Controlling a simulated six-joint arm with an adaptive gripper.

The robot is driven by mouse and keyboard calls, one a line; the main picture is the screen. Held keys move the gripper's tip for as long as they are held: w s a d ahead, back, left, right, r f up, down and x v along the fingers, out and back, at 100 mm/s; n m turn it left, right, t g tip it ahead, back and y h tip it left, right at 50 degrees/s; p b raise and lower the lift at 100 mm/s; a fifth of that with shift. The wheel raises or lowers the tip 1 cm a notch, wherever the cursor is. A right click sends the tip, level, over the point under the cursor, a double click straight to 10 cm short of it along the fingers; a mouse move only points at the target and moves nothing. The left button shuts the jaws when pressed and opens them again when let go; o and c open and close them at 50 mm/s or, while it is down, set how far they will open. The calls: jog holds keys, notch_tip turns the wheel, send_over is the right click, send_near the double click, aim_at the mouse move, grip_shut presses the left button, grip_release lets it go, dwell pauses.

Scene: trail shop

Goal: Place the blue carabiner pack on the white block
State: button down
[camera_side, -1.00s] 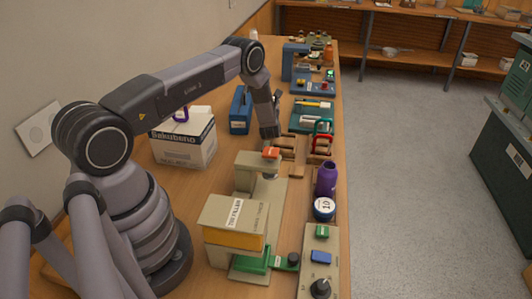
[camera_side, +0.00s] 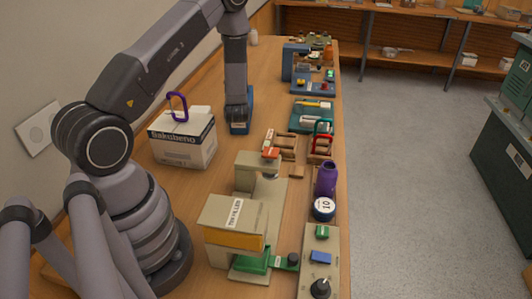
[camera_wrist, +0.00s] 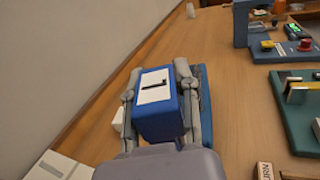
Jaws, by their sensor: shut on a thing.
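The blue carabiner pack (camera_wrist: 166,117) is a blue box with a white label and a black mark. In the wrist view it sits between the two fingers of my gripper (camera_wrist: 159,75), which is shut on it. In the side view my gripper (camera_side: 238,112) points down at the blue item by the left-middle of the bench, and the arm hides much of that spot. A small white piece (camera_wrist: 118,122), perhaps the white block, shows partly behind the left finger. Another blue surface (camera_wrist: 206,105) stands just right of the right finger.
A white carton (camera_side: 183,140) with a purple carabiner (camera_side: 178,107) on top stands left of my gripper. A teal tray (camera_side: 311,115), wooden pieces, a purple bottle (camera_side: 326,179) and a beige machine (camera_side: 236,224) line the right and front. Bare bench lies behind my gripper.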

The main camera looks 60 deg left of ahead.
jog(key=s+a+r+n+g+y, duration=0.25)
jog(key=s+a+n+g, duration=0.35)
jog(key=s+a, duration=0.4)
jog(key=g, duration=0.2)
send_over(204, 107)
jog(key=shift+m+h, duration=0.35)
jog(key=shift+m, duration=0.05)
jog(key=shift+d+f, duration=0.1)
jog(key=shift+f, duration=5.95)
jog(key=shift+f, duration=0.2)
jog(key=c, duration=0.8)
grip_release()
